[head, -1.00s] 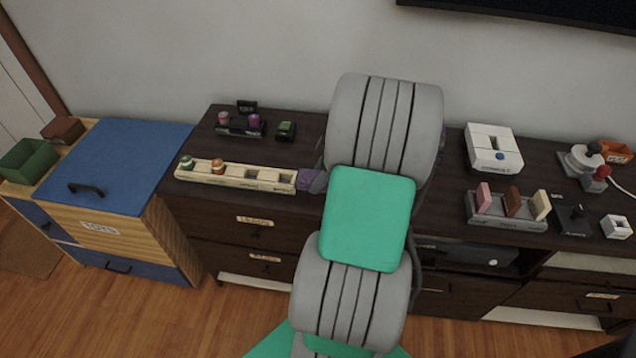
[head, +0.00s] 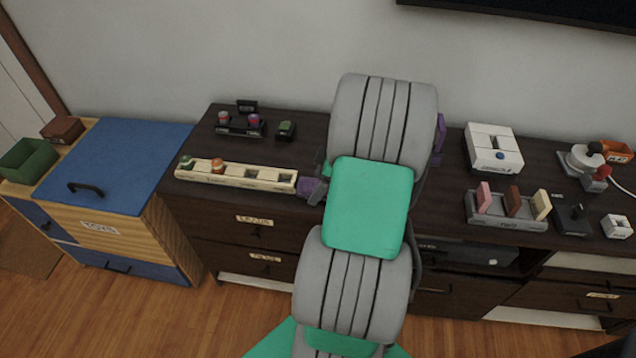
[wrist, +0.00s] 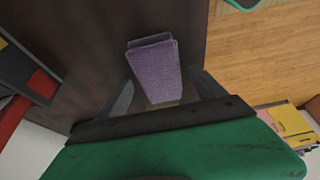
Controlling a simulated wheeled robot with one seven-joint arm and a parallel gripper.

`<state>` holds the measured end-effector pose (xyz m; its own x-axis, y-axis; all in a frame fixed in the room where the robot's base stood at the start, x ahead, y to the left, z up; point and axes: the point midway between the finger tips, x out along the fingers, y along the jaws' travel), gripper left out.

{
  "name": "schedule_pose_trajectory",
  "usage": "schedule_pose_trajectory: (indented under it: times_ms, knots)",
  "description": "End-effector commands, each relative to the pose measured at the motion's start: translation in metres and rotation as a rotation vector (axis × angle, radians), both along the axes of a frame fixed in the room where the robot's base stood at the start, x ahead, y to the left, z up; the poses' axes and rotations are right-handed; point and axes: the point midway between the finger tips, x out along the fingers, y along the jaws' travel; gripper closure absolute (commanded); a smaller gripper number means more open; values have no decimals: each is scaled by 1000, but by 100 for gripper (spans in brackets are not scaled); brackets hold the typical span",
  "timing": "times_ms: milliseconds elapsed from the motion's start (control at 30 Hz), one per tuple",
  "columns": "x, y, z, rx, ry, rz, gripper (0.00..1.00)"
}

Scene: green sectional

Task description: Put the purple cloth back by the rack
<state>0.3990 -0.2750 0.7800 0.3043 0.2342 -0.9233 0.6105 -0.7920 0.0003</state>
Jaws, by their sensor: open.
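The purple cloth (wrist: 152,68) is a folded, textured piece. In the wrist view it lies ahead of and between the two fingers of my gripper (wrist: 160,95), with no clear sign of contact. My gripper is open. In the head view a purple patch, apparently the cloth (head: 307,187), shows at the right end of the long cream slotted rack (head: 235,175). A grey finger shows just right of it, and the rest of my gripper is hidden behind my arm. A small tan edge shows at the cloth's near end in the wrist view.
A dark rack with round-topped items (head: 240,126) and a small green object (head: 286,130) stand behind the cream rack. To the right are a white box (head: 493,152) and a grey holder (head: 500,222) with coloured blocks. The blue-topped cabinet (head: 120,160) is at left.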

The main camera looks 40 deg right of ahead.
Motion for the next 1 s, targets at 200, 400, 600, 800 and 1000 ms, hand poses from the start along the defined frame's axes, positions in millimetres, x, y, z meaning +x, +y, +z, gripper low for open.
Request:
schedule_pose_trajectory:
  times_ms: [200, 400, 600, 800, 1000]
  knots:
    - [-5, -5, 17, -3, -2, -2, 20]
    - [-20, -18, 65, -5, -4, -4, 20]
    - [-33, -26, 104, -1, -1, -2, 20]
    - [-36, -27, 115, 1, 2, -1, 20]
    - [-3, 47, 125, 0, 76, -87, 20]
